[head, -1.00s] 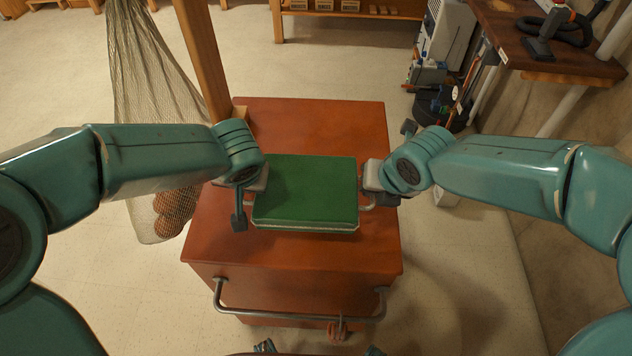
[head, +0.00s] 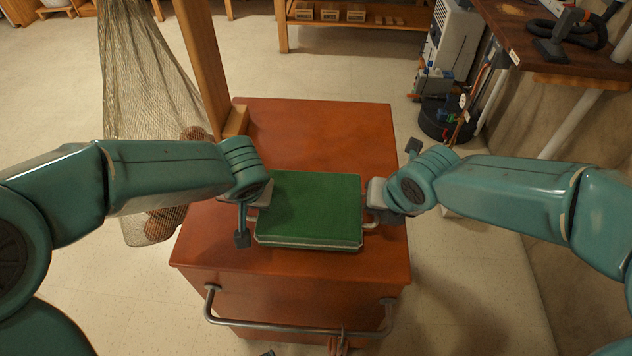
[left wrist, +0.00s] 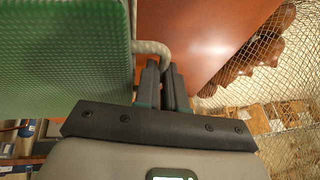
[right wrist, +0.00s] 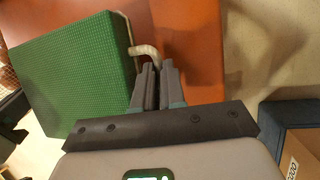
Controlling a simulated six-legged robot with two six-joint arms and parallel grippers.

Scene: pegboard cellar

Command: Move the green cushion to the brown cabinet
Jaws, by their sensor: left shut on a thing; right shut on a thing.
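The green cushion (head: 309,207) is a flat square pad with a pale rim and a light handle on each side. It shows over the top of the brown cabinet (head: 330,128), near its front half; I cannot tell whether it touches the top. My left gripper (head: 260,203) is shut on the cushion's left handle (left wrist: 152,50). My right gripper (head: 372,214) is shut on its right handle (right wrist: 146,51). The cushion also shows in the left wrist view (left wrist: 65,55) and the right wrist view (right wrist: 75,78).
A metal rail (head: 290,327) runs along the cabinet's front. A wooden post (head: 201,60) stands at its back left, with a net (head: 145,90) beside it. A dark workbench (head: 530,35) is at the right. The cabinet top behind the cushion is clear.

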